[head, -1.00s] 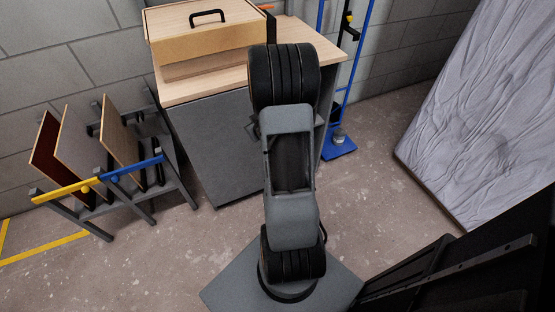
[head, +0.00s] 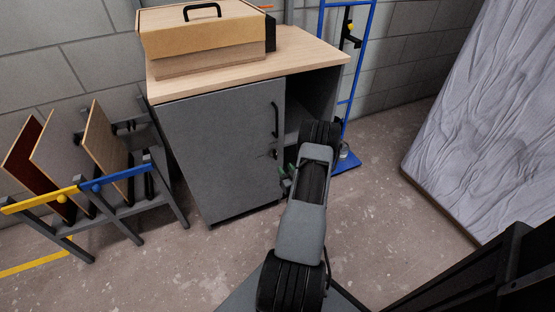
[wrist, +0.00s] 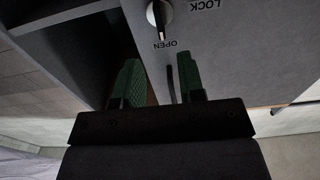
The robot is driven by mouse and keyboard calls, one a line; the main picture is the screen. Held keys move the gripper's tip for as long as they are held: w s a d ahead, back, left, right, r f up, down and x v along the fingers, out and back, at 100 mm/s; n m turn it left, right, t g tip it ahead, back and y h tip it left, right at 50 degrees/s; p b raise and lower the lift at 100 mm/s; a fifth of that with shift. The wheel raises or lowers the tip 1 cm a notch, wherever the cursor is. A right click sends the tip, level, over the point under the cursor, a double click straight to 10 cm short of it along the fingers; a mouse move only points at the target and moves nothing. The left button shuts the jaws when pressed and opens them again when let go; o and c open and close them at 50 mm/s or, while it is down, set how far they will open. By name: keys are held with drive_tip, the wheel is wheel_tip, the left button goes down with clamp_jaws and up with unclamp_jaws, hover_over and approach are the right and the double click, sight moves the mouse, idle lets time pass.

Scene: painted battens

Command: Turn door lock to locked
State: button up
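A grey cabinet door (head: 215,150) is closed under a wooden top, with a dark pull handle (head: 275,118) near its right edge. The small lock knob (head: 274,155) sits below the handle. In the wrist view the knob (wrist: 160,12) is silver and dark, at the top edge and partly cut off. Its pointer is toward the upside-down word OPEN; LOCK is printed to its right. My gripper (wrist: 158,80) is open, with green-padded fingers apart and nothing held. It is close to the door, short of the knob. In the head view my gripper (head: 287,180) is partly hidden by my arm.
A wooden box (head: 205,40) stands on the cabinet (head: 310,55). An open compartment is right of the door. A rack with boards (head: 105,140) stands left, a blue metal frame (head: 343,100) right. A pale wrinkled slab (head: 480,120) is far right.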

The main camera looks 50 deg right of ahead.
sight(275, 154)
drive_tip(key=b+x, duration=0.1)
drive_tip(key=x, duration=0.7)
drive_tip(key=shift+w, duration=0.2)
drive_tip(key=shift+c, duration=0.4)
clamp_jaws()
